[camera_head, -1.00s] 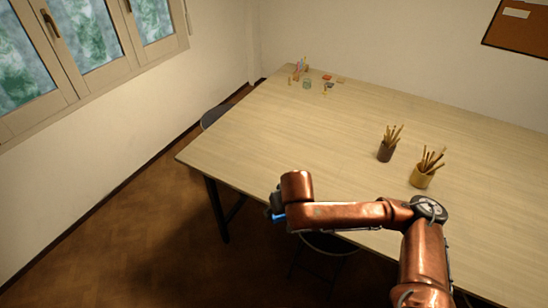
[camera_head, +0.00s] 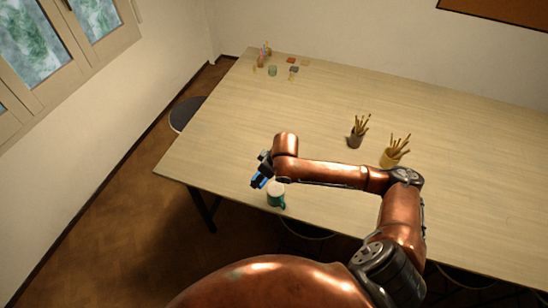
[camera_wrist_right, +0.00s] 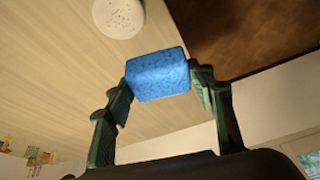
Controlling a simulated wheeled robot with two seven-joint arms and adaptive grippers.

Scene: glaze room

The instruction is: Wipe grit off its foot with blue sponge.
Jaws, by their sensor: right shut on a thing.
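My right gripper (camera_head: 262,179) is shut on a blue sponge (camera_head: 259,181), above the table near its front left edge. The sponge (camera_wrist_right: 158,74) sits between both fingers in the right wrist view. A teal and white mug (camera_head: 276,196) stands on the table near the front edge, just right of the sponge in the head view. It seems to be upside down. Its pale round foot (camera_wrist_right: 119,17) shows dark specks at the top of the right wrist view, apart from the sponge. My left gripper is out of view.
Several small items, including a glass jar (camera_head: 272,71), are at the far left corner. A dark stool (camera_head: 186,113) is by the left edge.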

